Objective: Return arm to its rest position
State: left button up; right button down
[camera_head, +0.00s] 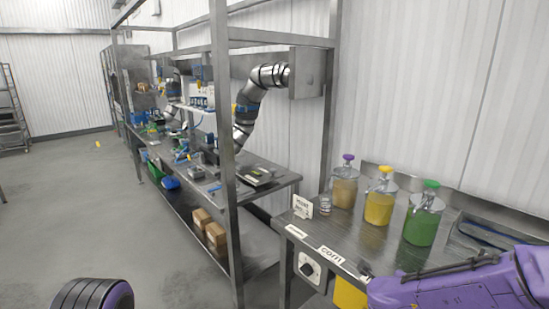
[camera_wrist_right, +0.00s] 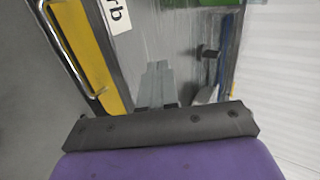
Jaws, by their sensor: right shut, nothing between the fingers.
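My right arm (camera_head: 455,287), purple with a dark grey bar, comes in at the lower right of the head view, over the front of the steel table (camera_head: 312,232). In the right wrist view my right gripper (camera_wrist_right: 157,68) shows two grey fingers close together, shut and empty, above the steel surface. My left gripper is out of view. Only a dark ribbed, purple-edged part of my left arm (camera_head: 92,294) shows at the bottom left.
Containers with purple (camera_head: 345,186), yellow (camera_head: 380,203) and green lids (camera_head: 423,222) stand on the table. A blue-and-dark item (camera_head: 482,237) lies behind my right arm. A steel workbench (camera_head: 272,172) with another robot arm (camera_head: 247,107) stands beyond.

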jog(key=s+a+f+n+y+b, duration=0.1)
jog(key=s+a+f+n+y, duration=0.1)
jog(key=s+f+n, duration=0.55)
jog(key=s+a+f+n+y+b, duration=0.15)
jog(key=s+f+n, duration=0.3)
jog(key=f, duration=0.55)
jog(key=s+f+n+g, duration=0.2)
jog(key=s+f+n, duration=0.2)
jog(key=s, duration=0.7)
jog(key=s+f+n+g+y+b, duration=0.1)
jog(key=s+f+n, duration=0.3)
jog(key=s+f, duration=0.4)
jog(key=s+g, duration=0.1)
jog(key=s, duration=0.3)
jog(key=shift+d+g, duration=0.4)
